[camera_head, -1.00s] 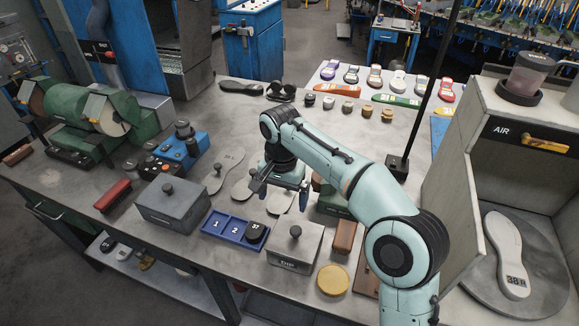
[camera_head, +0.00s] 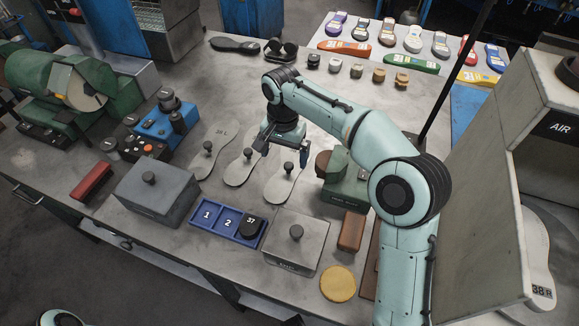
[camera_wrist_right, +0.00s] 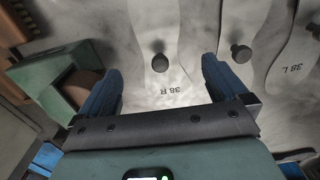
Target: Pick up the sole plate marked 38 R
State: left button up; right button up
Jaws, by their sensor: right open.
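The grey sole plate marked 38 R (camera_wrist_right: 168,92) lies flat on the bench and has a dark knob (camera_wrist_right: 160,62) on top. In the head view it appears as the rightmost sole plate (camera_head: 280,188) of the row. My right gripper (camera_head: 283,154) is open above the bench close to this plate. In the right wrist view my right gripper's (camera_wrist_right: 162,65) blue fingers stand apart on either side of the knob, not visibly touching it. My left gripper is out of view; only a bit of my left arm shows at the bottom left.
Beside it lie a middle sole plate (camera_head: 241,171), its marking unreadable, and the 38 L plate (camera_head: 207,157). A green device (camera_head: 345,190) stands close to the right. Lidded grey boxes and a blue numbered tray (camera_head: 214,234) stand in front. A pale 38 R sole (camera_head: 535,255) stands at the far right.

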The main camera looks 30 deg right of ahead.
aim_at(285, 176)
notch_tip(285, 176, down, 3)
jog(key=shift+r, duration=0.15)
notch_tip(285, 176, down, 5)
jog(key=shift+s+f+b, duration=0.1)
jog(key=shift+b, duration=0.5)
jog(key=shift+c, duration=0.3)
jog(key=c, duration=1.1)
jog(key=shift+r, duration=0.2)
